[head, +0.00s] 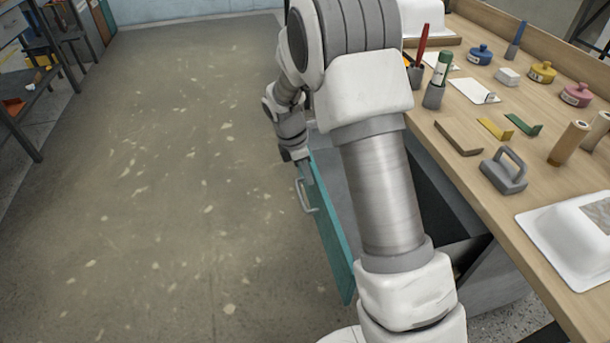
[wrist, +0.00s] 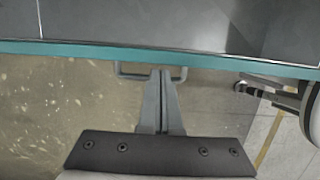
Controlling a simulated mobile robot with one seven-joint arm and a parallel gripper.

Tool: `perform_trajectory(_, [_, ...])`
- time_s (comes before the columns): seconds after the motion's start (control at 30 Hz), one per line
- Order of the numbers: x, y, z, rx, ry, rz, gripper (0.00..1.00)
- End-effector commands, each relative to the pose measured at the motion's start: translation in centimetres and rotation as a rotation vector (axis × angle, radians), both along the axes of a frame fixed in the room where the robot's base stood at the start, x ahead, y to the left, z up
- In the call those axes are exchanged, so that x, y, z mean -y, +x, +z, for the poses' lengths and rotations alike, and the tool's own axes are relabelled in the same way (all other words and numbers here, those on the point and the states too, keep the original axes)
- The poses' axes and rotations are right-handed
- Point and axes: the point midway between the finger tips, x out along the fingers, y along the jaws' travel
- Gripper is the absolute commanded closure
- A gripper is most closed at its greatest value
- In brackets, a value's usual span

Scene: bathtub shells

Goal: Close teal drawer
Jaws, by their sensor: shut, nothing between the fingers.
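The teal drawer (head: 335,240) stands pulled out from under the workbench, with its front panel facing the open floor. Its grey bar handle (head: 303,197) is on the outer face. My gripper (head: 305,176) is at the outer side of the drawer front, close to the handle. In the wrist view, the teal top edge (wrist: 80,48) crosses the picture and the handle (wrist: 125,73) shows below it. My shut, empty fingers (wrist: 160,73) overlap the middle of the handle there; I cannot tell whether they touch it. My arm hides part of the drawer's inside.
The wooden workbench (head: 470,185) on the right carries a grey hand tool (head: 504,172), a white tub shell (head: 570,235), several pots and small pieces. The speckled floor (head: 170,200) left of the drawer is clear. A dark shelf rack (head: 35,80) stands far left.

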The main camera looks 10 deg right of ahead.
Motion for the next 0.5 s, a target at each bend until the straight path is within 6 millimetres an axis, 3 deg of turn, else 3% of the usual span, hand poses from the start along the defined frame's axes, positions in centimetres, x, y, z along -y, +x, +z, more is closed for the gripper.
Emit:
perform_trajectory(0.27, [1.0, 0.0, 0.1, 0.0, 0.0, -0.002, 1.0])
perform_trajectory(0.5, [5.2, 0.2, 0.4, -0.001, -0.001, -0.007, 1.0])
